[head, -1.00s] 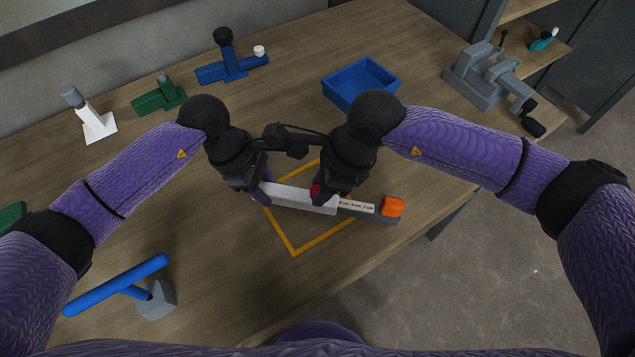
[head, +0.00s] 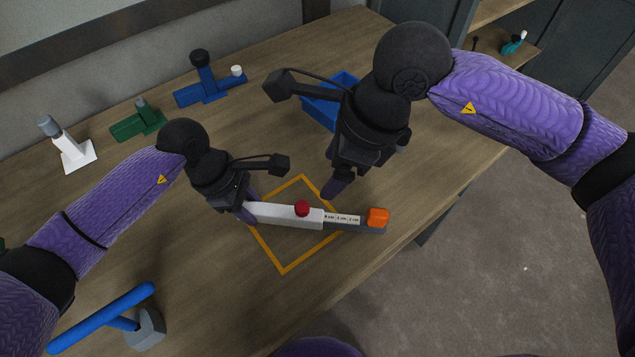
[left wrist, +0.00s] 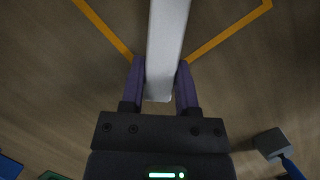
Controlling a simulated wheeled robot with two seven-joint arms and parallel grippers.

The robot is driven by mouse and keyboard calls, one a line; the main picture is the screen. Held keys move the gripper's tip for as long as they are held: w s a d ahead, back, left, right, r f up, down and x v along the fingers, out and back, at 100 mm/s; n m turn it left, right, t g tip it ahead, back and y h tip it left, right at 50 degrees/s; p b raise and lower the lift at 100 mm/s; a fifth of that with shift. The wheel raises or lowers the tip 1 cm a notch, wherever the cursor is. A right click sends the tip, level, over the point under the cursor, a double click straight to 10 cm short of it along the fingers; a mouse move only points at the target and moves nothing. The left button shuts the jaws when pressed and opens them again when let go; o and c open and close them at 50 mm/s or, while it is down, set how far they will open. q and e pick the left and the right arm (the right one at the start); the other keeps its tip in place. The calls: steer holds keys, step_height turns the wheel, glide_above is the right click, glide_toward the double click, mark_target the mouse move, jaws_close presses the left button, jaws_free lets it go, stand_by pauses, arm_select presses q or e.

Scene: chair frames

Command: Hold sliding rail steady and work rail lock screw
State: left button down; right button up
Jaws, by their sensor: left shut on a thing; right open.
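The sliding rail has a white outer body (head: 275,214), a grey inner bar with a marked scale (head: 341,219) and an orange end block (head: 378,217). It lies across the orange square outline on the table. The red lock screw (head: 302,208) stands on top of the white body. My left gripper (head: 247,208) is shut on the left end of the white body; the left wrist view shows its purple fingers (left wrist: 160,85) on both sides of the body. My right gripper (head: 334,187) is open and empty, above and behind the rail, to the right of the red screw and apart from it.
A blue bin (head: 322,110) stands behind my right gripper. Blue (head: 205,88), green (head: 138,124) and white (head: 68,150) fixtures stand along the back left. A blue-handled tool with a grey head (head: 147,329) lies front left. The table's front edge is close to the rail.

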arm_select(q)
steer(key=shift+c, duration=1.4)
jaws_free()
steer(key=v, duration=1.2)
steer(key=shift+w, duration=0.1)
